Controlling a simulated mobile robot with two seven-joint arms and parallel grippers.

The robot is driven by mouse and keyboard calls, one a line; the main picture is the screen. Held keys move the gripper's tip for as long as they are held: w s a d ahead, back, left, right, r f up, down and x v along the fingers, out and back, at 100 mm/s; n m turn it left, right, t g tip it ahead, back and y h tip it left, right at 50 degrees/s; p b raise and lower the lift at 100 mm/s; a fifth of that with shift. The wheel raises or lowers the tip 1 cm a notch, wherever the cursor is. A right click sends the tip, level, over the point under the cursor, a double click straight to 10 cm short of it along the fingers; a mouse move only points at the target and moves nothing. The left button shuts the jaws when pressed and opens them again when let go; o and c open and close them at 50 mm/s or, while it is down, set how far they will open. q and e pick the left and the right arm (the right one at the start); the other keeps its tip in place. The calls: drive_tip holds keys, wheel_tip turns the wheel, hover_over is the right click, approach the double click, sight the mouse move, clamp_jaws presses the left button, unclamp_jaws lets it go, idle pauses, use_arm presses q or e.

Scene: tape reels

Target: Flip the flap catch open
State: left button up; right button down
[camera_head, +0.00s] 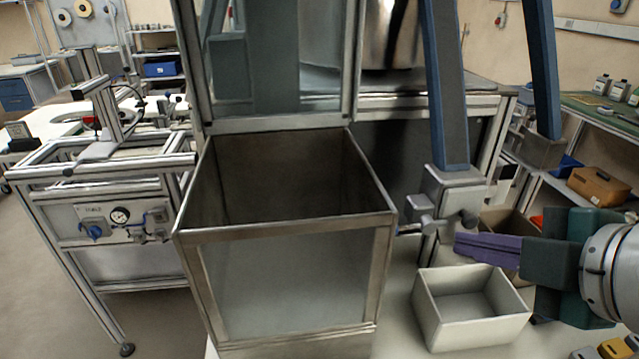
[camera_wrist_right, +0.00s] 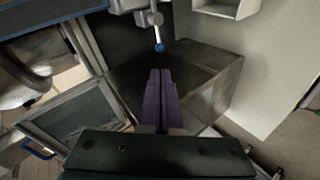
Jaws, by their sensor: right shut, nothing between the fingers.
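A grey fitting with a short rod and knobs (camera_head: 425,224), which looks like the flap catch, sits at the right of the open-topped box (camera_head: 285,235). In the right wrist view a lever with a blue ball end (camera_wrist_right: 159,46) hangs just ahead of the fingers. A framed clear panel (camera_head: 280,60) stands upright at the back of the box. My right gripper (camera_head: 458,246) has purple fingers, shut and empty, to the right of the fitting and seemingly apart from it. It also shows in the right wrist view (camera_wrist_right: 160,72). My left gripper is not in view.
A pale open bin (camera_head: 470,338) stands below the right gripper. Blue-grey posts (camera_head: 446,90) rise above the fitting. A metal-framed bench with a gauge (camera_head: 120,216) is at the left. A shelf with an orange-brown box (camera_head: 598,186) is at the right.

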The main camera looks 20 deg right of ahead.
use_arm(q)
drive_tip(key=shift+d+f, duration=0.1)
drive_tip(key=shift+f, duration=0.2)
use_arm(e)
approach(416, 226)
drive_tip(key=w+a+f, duration=0.3)
drive_tip(key=w, duration=0.3)
drive_tip(key=shift+a+f, duration=0.15)
drive_tip(key=shift+a, duration=0.1)
use_arm(q)
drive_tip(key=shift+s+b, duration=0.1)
drive_tip(key=shift+b, duration=0.2)
